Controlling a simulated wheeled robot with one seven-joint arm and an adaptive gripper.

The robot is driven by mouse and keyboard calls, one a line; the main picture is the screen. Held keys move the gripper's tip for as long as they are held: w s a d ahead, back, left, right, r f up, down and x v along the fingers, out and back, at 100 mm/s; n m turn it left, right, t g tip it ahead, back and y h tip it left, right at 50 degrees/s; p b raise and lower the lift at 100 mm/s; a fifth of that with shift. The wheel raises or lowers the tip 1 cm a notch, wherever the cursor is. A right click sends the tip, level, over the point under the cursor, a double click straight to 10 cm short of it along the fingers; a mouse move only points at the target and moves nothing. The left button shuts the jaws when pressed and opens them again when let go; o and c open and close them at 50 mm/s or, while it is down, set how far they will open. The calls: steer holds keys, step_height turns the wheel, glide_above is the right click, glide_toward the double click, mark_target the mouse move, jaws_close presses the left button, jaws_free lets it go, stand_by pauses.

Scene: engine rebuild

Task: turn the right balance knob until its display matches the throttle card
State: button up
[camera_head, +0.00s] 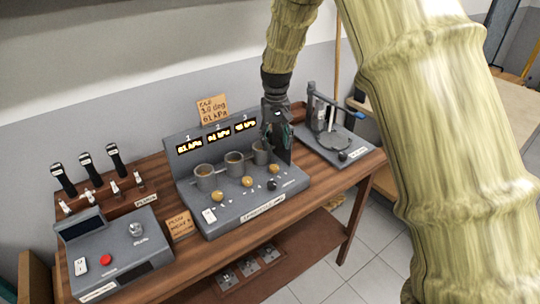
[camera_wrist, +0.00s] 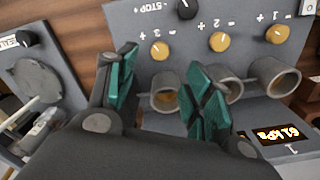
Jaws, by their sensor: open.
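The throttle card (camera_head: 213,109) stands behind the grey test unit (camera_head: 243,208) and reads about "3.0 deg, 61 kPa". The right display (camera_head: 245,125), numbered 3, is lit, but its figures are too small to read surely. The right brass balance knob (camera_head: 273,169) sits in front of the third cup-shaped throttle body (camera_head: 260,150). In the wrist view the picture is turned over, and knob 3 (camera_wrist: 160,51) shows beyond the fingertips. My gripper (camera_head: 280,138) is open and empty, its teal-padded fingers (camera_wrist: 165,78) above and around the third throttle body's area, apart from the knob.
Brass knobs 2 (camera_head: 247,182) and 1 (camera_head: 218,197) stand left of knob 3. A black stop knob (camera_head: 271,186) is close by. Display 1 (camera_head: 189,147) reads 61 kPa. A grey stand (camera_head: 335,140) is to the right, and another console (camera_head: 115,252) to the left.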

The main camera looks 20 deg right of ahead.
mark_target(274, 166)
step_height(274, 166, down, 9)
steer(key=p, duration=0.3)
steer(key=shift+w, duration=0.15)
steer(key=shift+w+f+p, duration=0.1)
steer(key=shift+f+p, duration=0.3)
steer(key=shift+f, duration=0.5)
steer(key=shift+r, duration=0.1)
steer(key=shift+c, duration=0.3)
steer(key=c, duration=1)
